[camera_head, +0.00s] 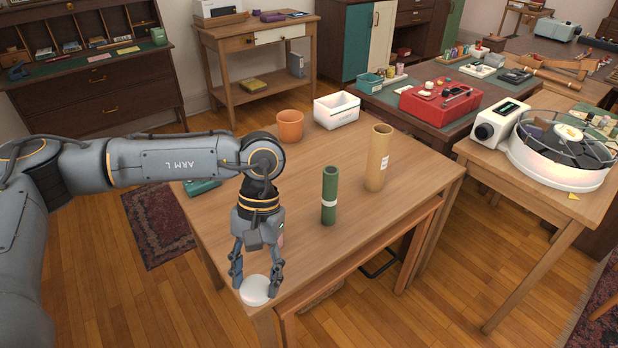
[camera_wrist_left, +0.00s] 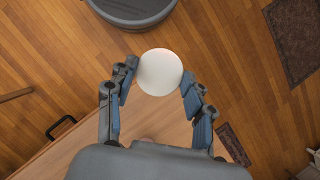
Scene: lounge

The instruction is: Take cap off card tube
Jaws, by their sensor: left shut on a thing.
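My left gripper (camera_head: 255,284) points down at the table's near left corner, apart from both tubes. It is shut on a round white cap (camera_head: 255,291), which also shows between the fingers in the left wrist view (camera_wrist_left: 160,72). Whether the cap touches the tabletop is hard to tell. My right gripper is not in view.
An orange pot (camera_head: 290,125) and a white open box (camera_head: 337,109) stand at the table's back. A teal object (camera_head: 203,187) lies at the left edge, partly behind my arm. A side table with a white round machine (camera_head: 560,160) stands to the right. The table's front middle is clear.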

